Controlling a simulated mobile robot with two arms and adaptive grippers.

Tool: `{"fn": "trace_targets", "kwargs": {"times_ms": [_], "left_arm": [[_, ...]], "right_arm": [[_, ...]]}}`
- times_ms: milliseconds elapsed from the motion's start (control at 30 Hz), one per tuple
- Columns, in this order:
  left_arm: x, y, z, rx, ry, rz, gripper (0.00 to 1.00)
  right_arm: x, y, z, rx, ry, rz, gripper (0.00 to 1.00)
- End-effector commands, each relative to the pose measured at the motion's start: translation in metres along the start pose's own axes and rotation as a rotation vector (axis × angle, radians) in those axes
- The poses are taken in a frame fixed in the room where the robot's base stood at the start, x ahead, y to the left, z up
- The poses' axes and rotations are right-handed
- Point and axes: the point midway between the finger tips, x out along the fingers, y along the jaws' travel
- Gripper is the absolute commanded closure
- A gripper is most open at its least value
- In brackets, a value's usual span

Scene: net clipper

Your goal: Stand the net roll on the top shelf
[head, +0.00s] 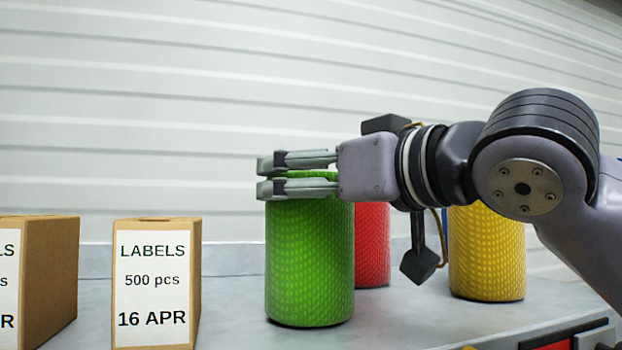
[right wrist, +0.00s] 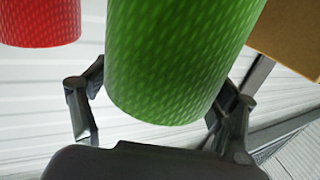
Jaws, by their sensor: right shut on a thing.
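A green net roll (head: 310,262) is upright at the top shelf (head: 400,310) in the head view. Its base appears to be at the shelf surface, but I cannot tell for sure whether it touches. My right gripper (head: 272,176) reaches in from the right and is shut on the upper end of the green roll. In the right wrist view the green roll (right wrist: 180,60) sits between the two fingers. My left gripper is not in view.
A red net roll (head: 372,245) stands just behind the green one, and a yellow net roll (head: 487,252) stands to the right. Two label boxes, one in the middle left (head: 157,285) and one at the left edge (head: 50,280), stand left of the green roll. A ribbed wall is behind.

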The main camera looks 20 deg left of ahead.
Motion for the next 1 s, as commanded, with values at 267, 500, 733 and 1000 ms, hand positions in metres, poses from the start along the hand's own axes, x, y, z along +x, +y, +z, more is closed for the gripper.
{"fn": "trace_targets", "kwargs": {"times_ms": [267, 500, 733, 1000], "left_arm": [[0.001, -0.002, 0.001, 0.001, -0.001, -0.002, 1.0], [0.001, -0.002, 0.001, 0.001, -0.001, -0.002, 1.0], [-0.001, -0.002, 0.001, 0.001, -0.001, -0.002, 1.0], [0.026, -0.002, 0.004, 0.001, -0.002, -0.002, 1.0]], "right_arm": [[0.0, 0.0, 0.002, 0.0, 0.0, 0.0, 0.07], [0.0, 0.0, 0.001, 0.0, 0.0, 0.0, 0.0], [0.0, 0.0, -0.001, -0.001, 0.0, 0.0, 0.0], [-0.041, 0.0, 0.004, -0.002, 0.004, 0.002, 0.0]]}}
